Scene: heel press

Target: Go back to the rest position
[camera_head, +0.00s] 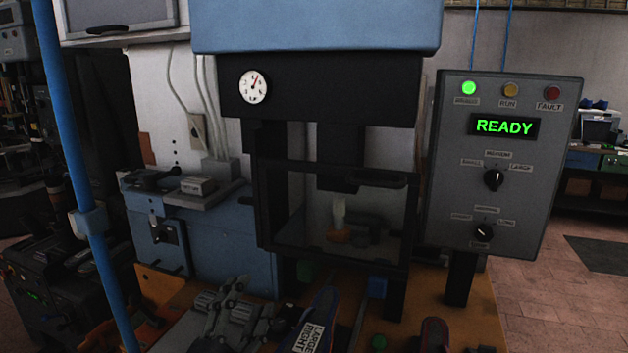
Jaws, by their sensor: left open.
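My left gripper (232,308) is at the bottom, left of centre, in front of the press. It is open, and I see nothing between its fingers. The heel press (318,88) stands in the middle, with a dark frame and a clear guard (290,215) across its opening. Behind the guard are a pale upright piece and an orange-brown piece, both dim. A dark blue item labelled "LARGE RIGHT" (313,330) lies just right of my left gripper, cut off by the bottom edge. My right gripper is not in view.
The control panel (505,160) on the right reads "READY", with its green lamp lit. A green button (379,342) and a dark red object (435,335) are at the bottom edge. A blue post (75,140) stands at the left. Floor (560,310) is clear at the lower right.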

